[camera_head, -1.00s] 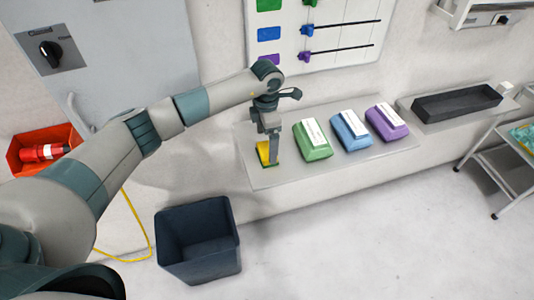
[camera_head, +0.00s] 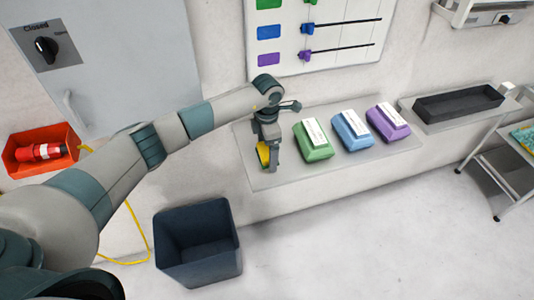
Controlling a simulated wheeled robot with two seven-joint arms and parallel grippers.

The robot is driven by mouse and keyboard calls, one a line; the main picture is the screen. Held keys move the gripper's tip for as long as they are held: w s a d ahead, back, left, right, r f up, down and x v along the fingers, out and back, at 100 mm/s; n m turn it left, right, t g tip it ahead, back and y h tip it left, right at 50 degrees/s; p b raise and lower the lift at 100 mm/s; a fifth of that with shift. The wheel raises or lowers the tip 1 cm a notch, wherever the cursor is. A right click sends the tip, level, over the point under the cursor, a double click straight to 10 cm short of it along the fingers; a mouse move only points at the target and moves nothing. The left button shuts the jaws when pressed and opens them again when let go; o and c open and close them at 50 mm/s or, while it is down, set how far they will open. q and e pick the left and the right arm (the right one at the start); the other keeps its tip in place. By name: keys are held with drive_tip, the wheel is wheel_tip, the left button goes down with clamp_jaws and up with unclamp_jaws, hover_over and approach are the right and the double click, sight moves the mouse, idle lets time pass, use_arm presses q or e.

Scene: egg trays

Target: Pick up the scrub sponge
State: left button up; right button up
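The scrub sponge (camera_head: 263,154), yellow with a dark green side, is at the left end of the grey wall shelf (camera_head: 262,182). My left gripper (camera_head: 269,161) points down over that end of the shelf, with the sponge between its fingers. It looks shut on the sponge, which appears tilted and slightly raised, though the fingers hide part of it. My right gripper is not in view.
Green (camera_head: 314,147), blue (camera_head: 351,136) and purple (camera_head: 387,128) packs stand on the shelf just right of the gripper. A dark open bin (camera_head: 198,270) stands on the floor below. A black tray (camera_head: 458,108) is at the right.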

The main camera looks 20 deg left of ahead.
use_arm(q)
drive_tip(key=c, duration=0.9)
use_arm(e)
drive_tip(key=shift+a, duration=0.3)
use_arm(q)
drive_tip(key=shift+r+b, duration=0.4)
drive_tip(key=shift+b, duration=0.05)
wheel_tip(320, 180, up, 3)
drive_tip(key=shift+d+r+b, duration=0.1)
drive_tip(key=shift+d+b, duration=0.05)
drive_tip(key=shift+b, duration=0.95)
drive_tip(key=s+d+r+b, duration=0.4)
drive_tip(key=s+d+r, duration=0.2)
drive_tip(key=d, duration=0.3)
drive_tip(key=shift+s+r, duration=0.4)
drive_tip(key=shift+r, duration=0.1)
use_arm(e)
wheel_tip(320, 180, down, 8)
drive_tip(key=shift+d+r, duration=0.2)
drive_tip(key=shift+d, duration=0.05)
use_arm(q)
drive_tip(key=shift+o, duration=0.5)
drive_tip(key=shift+d, duration=0.1)
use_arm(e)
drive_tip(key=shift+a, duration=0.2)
